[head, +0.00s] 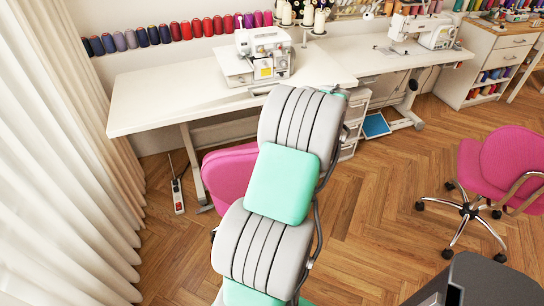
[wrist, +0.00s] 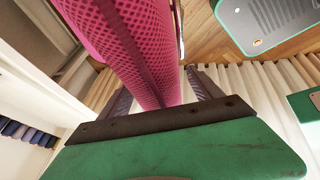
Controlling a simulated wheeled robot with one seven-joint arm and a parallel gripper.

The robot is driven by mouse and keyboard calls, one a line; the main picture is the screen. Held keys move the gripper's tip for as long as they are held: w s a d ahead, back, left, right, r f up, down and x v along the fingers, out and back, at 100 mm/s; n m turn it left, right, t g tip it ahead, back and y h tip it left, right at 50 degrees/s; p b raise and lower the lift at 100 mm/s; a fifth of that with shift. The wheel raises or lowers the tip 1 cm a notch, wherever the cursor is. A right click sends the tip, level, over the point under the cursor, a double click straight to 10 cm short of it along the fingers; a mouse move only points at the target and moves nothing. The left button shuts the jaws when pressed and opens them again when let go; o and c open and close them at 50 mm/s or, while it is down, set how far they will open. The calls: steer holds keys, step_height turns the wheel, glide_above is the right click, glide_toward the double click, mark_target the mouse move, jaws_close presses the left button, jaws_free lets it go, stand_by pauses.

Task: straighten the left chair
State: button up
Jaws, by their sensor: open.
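The left chair has a pink back (head: 230,172), seen in the head view beside the white table. My arm covers its right side and most of what lies below it. In the wrist view the pink mesh chair back (wrist: 122,45) runs down between the two dark fingers of my gripper (wrist: 160,82). The gripper is open, with one finger on each side of the back. I cannot tell whether either finger touches it. In the head view my gripper is hidden behind my arm.
A white table (head: 150,100) with a sewing machine (head: 264,55) stands behind the left chair. White curtains (head: 60,150) hang at the left. A power strip (head: 178,195) lies on the floor. Another pink chair (head: 510,160) stands at the right, with clear wooden floor (head: 385,200) between.

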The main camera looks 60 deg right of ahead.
steer(key=v, duration=0.7)
steer(key=shift+s+r, duration=0.2)
steer(key=shift+r, duration=0.15)
